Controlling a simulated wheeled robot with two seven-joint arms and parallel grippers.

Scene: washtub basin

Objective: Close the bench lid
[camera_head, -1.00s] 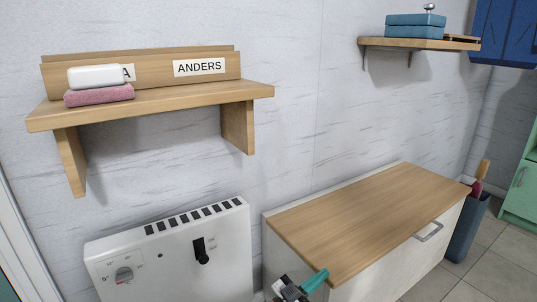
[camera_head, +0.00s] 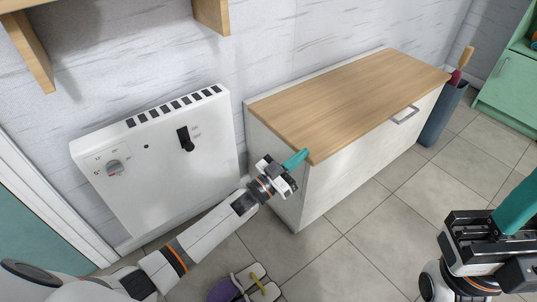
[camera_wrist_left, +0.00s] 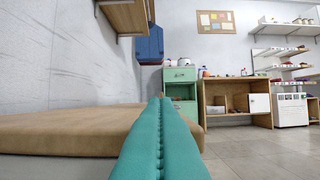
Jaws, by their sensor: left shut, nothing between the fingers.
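The bench has a wooden lid (camera_head: 350,97) that lies flat on top of its white body (camera_head: 340,188), with a handle (camera_head: 405,115) on the front. The lid also shows in the left wrist view (camera_wrist_left: 60,130), level and to the left of the fingers. My left gripper (camera_head: 297,159) is shut and empty beside the near left corner of the lid. Its teal fingers lie together in the left wrist view (camera_wrist_left: 162,135). I cannot tell whether they touch the lid. My right gripper (camera_head: 515,210) is partly cut off at the right edge, away from the bench; its opening is unclear.
A white heater panel (camera_head: 160,160) is on the wall left of the bench. A grey bin (camera_head: 443,118) stands past its right end, near a green cabinet (camera_head: 510,85). Slippers (camera_head: 245,285) lie on the floor. The tiles before the bench are clear.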

